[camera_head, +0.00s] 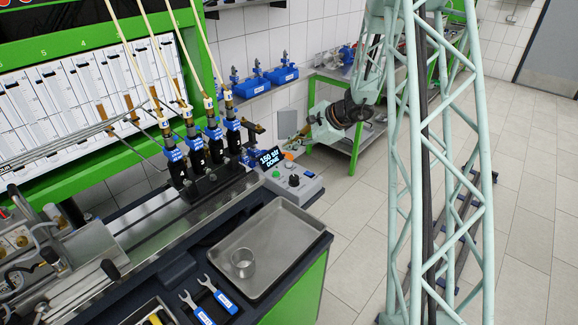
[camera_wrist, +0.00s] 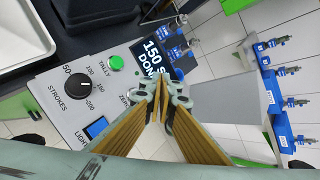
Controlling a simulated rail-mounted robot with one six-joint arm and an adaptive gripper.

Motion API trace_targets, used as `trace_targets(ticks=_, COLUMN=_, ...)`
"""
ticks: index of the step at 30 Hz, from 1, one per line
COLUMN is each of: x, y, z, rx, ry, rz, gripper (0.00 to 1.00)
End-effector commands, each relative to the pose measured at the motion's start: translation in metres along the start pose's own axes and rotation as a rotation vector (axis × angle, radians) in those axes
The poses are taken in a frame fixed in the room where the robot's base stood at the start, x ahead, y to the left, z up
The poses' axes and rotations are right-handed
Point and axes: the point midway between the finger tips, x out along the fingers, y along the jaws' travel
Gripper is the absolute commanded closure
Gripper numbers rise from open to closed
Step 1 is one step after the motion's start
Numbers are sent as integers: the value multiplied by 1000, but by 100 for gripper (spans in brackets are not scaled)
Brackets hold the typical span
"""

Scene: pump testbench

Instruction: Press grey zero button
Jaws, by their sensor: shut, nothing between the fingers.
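The grey control box (camera_head: 310,187) stands at the bench's right end, with its panel (camera_wrist: 60,105) also in the wrist view. The wrist view shows a ZERO label beside my fingertips. The grey zero button itself cannot be made out there; the fingertips cover that part of the panel. My gripper (camera_wrist: 160,84) is shut and empty, its brown fingers meeting at the tips over the panel. In the head view my gripper (camera_head: 293,141) is just above the box's far right side. Contact with the panel cannot be told.
The panel also has a green TALLY button (camera_wrist: 116,62), a black STROKES knob (camera_wrist: 82,86), a blue LIGHT button (camera_wrist: 96,128) and a display (camera_wrist: 158,57) reading 150. Blue-labelled injectors (camera_head: 213,140) stand left of the box. A metal tray (camera_head: 290,230) lies in front.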

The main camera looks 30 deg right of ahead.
Motion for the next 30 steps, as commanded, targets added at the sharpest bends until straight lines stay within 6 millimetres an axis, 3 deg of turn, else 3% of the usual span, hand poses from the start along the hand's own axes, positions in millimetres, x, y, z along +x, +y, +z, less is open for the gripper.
trace_targets(ticks=15, x=27, y=20, z=-20, rx=1, ry=0, rz=0, gripper=100)
trace_targets(ticks=30, x=34, y=25, z=-25, rx=1, ry=0, rz=0, gripper=100)
